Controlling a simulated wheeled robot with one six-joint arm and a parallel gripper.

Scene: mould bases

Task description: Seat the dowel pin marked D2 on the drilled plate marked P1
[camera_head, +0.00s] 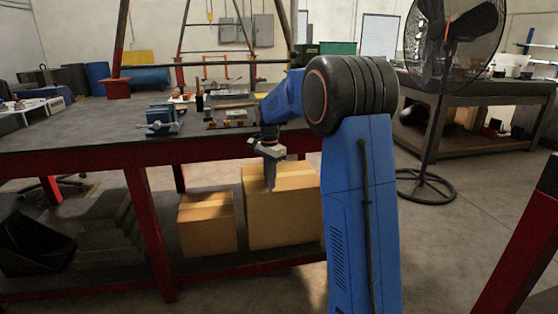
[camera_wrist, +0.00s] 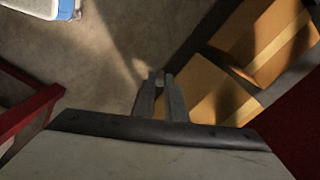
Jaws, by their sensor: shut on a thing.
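My gripper (camera_head: 270,182) hangs low in front of the workbench's near edge, below the bench top, pointing down. In the wrist view its two fingers (camera_wrist: 160,86) are shut on a small pale piece (camera_wrist: 159,79), seen end-on between the tips. It fits a dowel pin, but no D2 mark can be read. Flat metal plate-like pieces (camera_head: 232,115) lie on the bench top (camera_head: 75,135) behind and above my gripper. No P1 mark can be read, so I cannot tell which is the drilled plate.
A blue-grey vise (camera_head: 160,121) stands on the bench, left of the plates. Cardboard boxes (camera_head: 208,224) sit on the lower shelf close behind my gripper. A red bench leg (camera_head: 151,230) is at left. A large fan (camera_head: 424,100) stands at right.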

